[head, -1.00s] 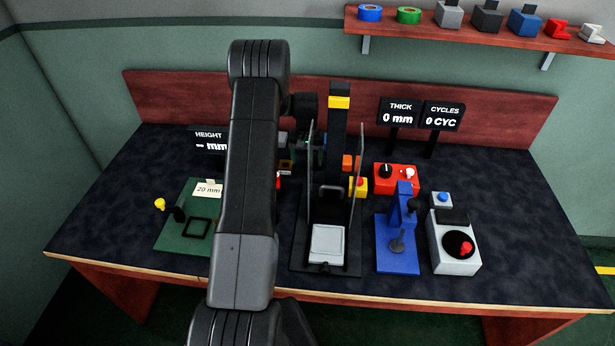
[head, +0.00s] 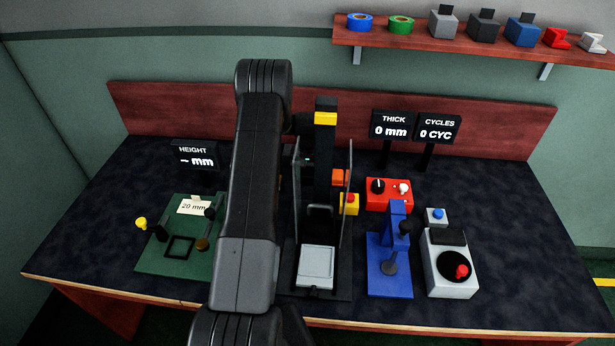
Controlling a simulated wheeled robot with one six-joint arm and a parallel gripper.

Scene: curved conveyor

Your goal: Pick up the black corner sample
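I cannot make out a black corner sample for certain. The wall shelf (head: 460,50) holds a red corner-shaped piece (head: 557,39) and a white one (head: 592,43) at its right end. A dark, near-black block with a tab (head: 484,28) stands farther left on that shelf, but its shape is not a corner. My arm rises through the middle of the view and hides part of the bench behind it. My gripper's fingers do not show; they seem to be behind my arm.
The dark bench (head: 95,215) carries a green plate (head: 150,262) with a black square outline, a press with clear side guards and a light pad (head: 315,266), a red control box (head: 388,194), a blue lever stand (head: 388,268) and a grey crank box (head: 450,275). Bare bench shows at far left.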

